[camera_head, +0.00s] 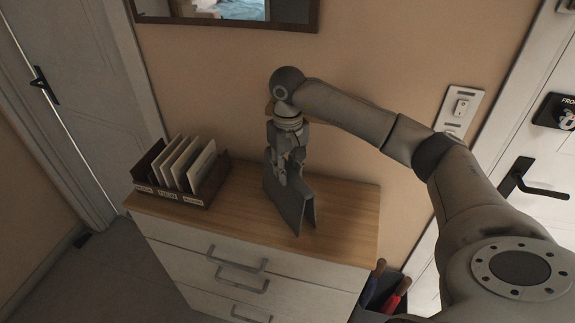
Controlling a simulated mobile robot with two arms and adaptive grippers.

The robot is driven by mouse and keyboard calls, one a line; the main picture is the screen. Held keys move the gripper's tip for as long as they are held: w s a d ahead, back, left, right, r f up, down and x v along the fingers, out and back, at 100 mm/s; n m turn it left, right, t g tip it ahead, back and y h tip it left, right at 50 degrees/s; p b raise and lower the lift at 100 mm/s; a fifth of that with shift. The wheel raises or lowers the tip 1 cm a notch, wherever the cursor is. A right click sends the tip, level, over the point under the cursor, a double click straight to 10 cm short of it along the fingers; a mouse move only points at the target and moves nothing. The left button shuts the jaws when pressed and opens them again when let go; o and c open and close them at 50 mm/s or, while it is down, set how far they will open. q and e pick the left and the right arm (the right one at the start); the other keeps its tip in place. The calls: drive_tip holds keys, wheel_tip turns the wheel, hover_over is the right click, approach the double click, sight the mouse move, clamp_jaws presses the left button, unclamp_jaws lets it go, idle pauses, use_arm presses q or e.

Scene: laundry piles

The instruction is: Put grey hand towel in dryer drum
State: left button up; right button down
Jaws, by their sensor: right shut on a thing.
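My right gripper (283,172) points down above the wooden top of a chest of drawers and is shut on a dark grey folded piece (292,208). This piece hangs in an upside-down V, with two flat sides spread apart at the bottom. It fits the grey hand towel in colour, but I cannot tell whether it is cloth. Its lower edges are at or just above the wooden top; I cannot tell if they touch. No dryer drum is in view. My left gripper is not in view.
The chest of drawers (345,215) stands against the wall. A dark sorter (216,182) with upright cards is on its left end. A bin (377,309) with red and blue handled things stands at its right. Doors are at both sides; a framed mirror or picture hangs above.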

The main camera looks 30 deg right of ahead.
drive_tip(key=shift+f, duration=0.1)
drive_tip(key=c, duration=1.6)
unclamp_jaws()
drive_tip(key=shift+f, duration=0.1)
drive_tip(key=shift+c, duration=0.2)
drive_tip(key=o, duration=0.5)
